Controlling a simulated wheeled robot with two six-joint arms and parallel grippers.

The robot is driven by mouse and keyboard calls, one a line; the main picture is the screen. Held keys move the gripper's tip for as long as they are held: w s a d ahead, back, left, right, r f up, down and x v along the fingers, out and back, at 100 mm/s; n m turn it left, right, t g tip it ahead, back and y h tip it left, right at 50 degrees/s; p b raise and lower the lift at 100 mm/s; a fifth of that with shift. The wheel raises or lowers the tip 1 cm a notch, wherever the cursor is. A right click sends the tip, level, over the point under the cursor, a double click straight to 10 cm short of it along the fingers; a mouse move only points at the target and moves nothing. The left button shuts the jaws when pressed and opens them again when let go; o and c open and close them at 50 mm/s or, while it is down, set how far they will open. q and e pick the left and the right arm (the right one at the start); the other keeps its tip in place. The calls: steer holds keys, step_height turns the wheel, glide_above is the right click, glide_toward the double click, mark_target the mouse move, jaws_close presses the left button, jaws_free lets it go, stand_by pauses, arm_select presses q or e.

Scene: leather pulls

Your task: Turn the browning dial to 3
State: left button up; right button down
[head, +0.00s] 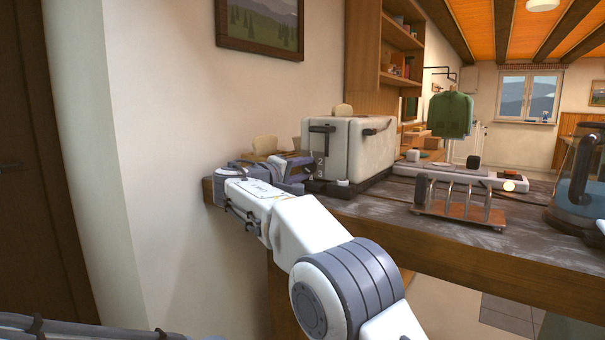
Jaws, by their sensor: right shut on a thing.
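A cream toaster (362,140) stands at the left end of the dark worktop, with a slice of bread (344,110) showing at its top. Its near end has a black lever (322,129) and a mark that looks like a 2 (320,166). My right gripper (305,163) is at the left side of that end, its fingers pointing at the toaster. It is shut on what seems to be the browning dial, which the fingers hide, so its setting cannot be read. My left gripper is out of view.
Another bread slice (265,145) shows behind my right gripper. A toast rack (458,205) stands near the worktop's front edge, with a pale strip (458,174) behind it. A glass kettle (585,175) is at the right. The wall is close on the left.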

steer(key=shift+f, duration=0.1)
steer(key=shift+c, duration=2.4)
jaws_free()
